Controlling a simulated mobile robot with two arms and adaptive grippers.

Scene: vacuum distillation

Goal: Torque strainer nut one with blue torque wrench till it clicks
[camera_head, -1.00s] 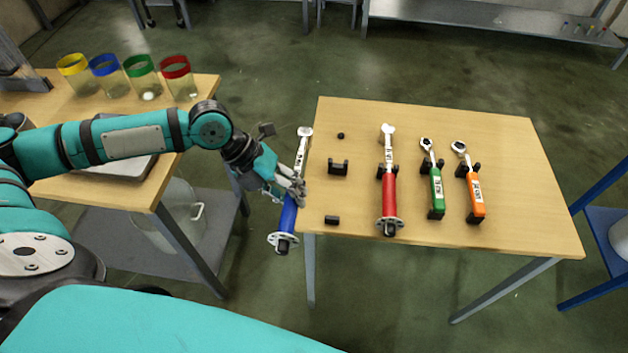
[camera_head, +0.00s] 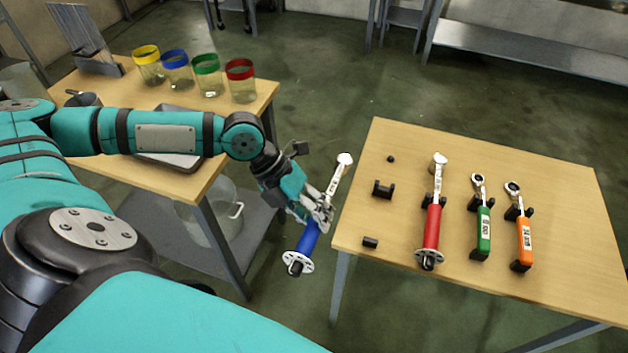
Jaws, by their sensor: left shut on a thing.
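The blue torque wrench (camera_head: 307,238) has a blue grip, a metal shaft and a round disc at its lower end. My left gripper (camera_head: 322,214) is shut on it around the middle, where the shaft meets the blue grip. The wrench hangs in the air just left of the right-hand table, tilted, with its head (camera_head: 345,159) up and to the right. I see no strainer nut in this view. My right gripper is not in view.
A red torque wrench (camera_head: 432,225), a green one (camera_head: 484,230) and an orange one (camera_head: 524,240) rest in black holders on the wooden table (camera_head: 560,190). Empty holders (camera_head: 383,189) sit at its left. The left table (camera_head: 262,100) bears colour-rimmed jars (camera_head: 207,75) and a metal tray (camera_head: 172,160).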

